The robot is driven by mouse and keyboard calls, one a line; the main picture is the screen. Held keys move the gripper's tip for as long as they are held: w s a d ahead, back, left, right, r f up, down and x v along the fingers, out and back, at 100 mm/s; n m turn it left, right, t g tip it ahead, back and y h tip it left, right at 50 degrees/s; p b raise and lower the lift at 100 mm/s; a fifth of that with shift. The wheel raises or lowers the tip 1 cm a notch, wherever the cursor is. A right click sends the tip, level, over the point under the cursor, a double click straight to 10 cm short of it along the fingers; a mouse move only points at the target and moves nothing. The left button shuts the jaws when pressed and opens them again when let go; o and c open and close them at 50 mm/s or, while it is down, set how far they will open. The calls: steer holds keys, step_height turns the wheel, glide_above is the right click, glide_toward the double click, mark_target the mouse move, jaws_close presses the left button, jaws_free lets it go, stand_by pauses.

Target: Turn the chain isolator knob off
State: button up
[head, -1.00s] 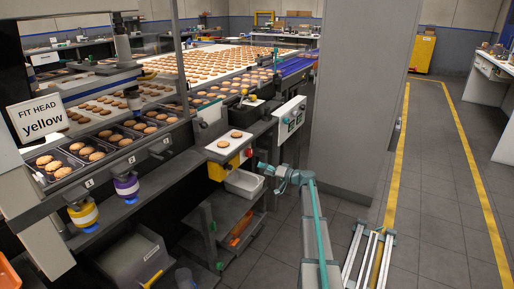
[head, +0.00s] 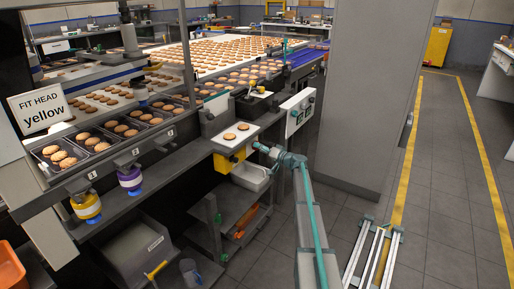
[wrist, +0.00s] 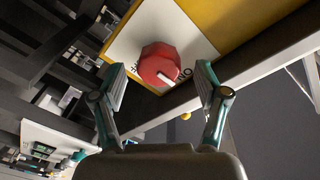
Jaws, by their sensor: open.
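The red isolator knob (wrist: 157,62) sits on a white plate (wrist: 194,42) on a yellow box in the wrist view. Its white pointer mark is toward the lower right, by lettering that seems to read ON. My gripper (wrist: 160,72) is open, with one finger on each side of the knob in the picture; a gap shows on both sides and I cannot tell the depth. In the head view my gripper (head: 259,147) is at the right side of the yellow box (head: 227,163), and the knob cannot be made out there.
A plate with two biscuits (head: 236,134) lies above the box. A pale bin (head: 250,176) hangs just below my gripper. A control panel (head: 297,112) stands behind, and a grey column (head: 365,100) to the right. Floor is open farther right.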

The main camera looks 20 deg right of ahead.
steer(key=shift+x, duration=1.25)
steer(key=shift+c, duration=0.3)
steer(key=c, duration=1.1)
